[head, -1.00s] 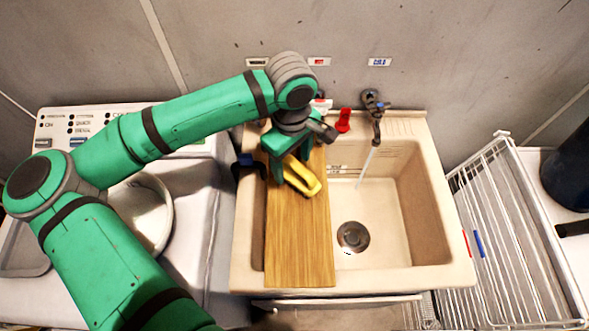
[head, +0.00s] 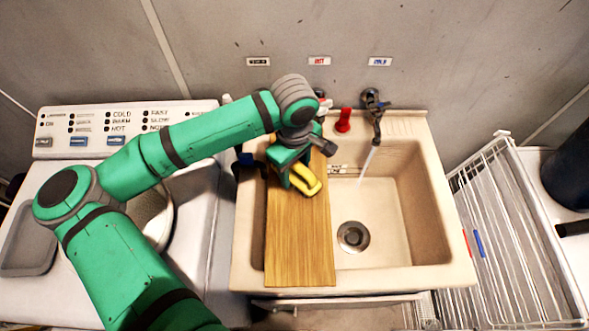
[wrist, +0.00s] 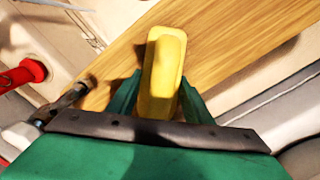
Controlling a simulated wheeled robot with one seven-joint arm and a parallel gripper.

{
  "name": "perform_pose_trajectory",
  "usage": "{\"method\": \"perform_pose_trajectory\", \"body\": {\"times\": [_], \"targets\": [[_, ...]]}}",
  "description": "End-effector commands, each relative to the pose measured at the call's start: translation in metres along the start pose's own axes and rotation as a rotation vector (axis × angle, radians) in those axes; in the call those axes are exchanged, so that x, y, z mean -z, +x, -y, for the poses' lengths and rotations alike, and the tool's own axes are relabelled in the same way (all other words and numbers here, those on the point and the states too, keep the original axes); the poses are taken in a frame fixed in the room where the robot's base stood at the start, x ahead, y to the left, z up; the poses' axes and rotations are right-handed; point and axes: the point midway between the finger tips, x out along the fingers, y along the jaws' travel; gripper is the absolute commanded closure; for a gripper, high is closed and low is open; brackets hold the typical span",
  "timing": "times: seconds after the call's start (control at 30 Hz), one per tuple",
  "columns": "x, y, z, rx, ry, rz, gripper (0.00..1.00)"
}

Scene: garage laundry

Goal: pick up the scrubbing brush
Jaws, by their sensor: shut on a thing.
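The scrubbing brush (head: 304,180) has a yellow body and is at the far part of the wooden board (head: 300,245), which lies over the left side of the sink. My gripper (head: 291,172) is shut on the brush. In the wrist view the yellow brush (wrist: 161,75) sits between the two green fingers (wrist: 160,100), pointing away from the palm over the board (wrist: 225,30). The brush's bristles are hidden. I cannot tell whether the brush touches the board or is just above it.
The sink basin (head: 400,240) is open to the right, with water running from the right tap (head: 374,120). A white wire rack (head: 510,235) is at the right. The washing machine (head: 115,140) is at the left.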

Motion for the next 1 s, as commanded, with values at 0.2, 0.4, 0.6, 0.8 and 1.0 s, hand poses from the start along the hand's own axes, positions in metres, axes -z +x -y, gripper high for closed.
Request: {"method": "perform_pose_trajectory", "body": {"times": [0.2,0.4,0.6,0.8,1.0], "targets": [[0.0,-0.003,0.0,0.0,0.0,-0.001,0.83],[0.001,-0.018,0.0,0.0,0.001,-0.003,0.83],[-0.012,-0.05,0.01,-0.001,0.004,-0.004,0.83],[-0.033,-0.086,0.029,-0.002,0.003,-0.004,0.83],[-0.063,-0.106,0.055,0.0,0.003,-0.002,0.83]]}}
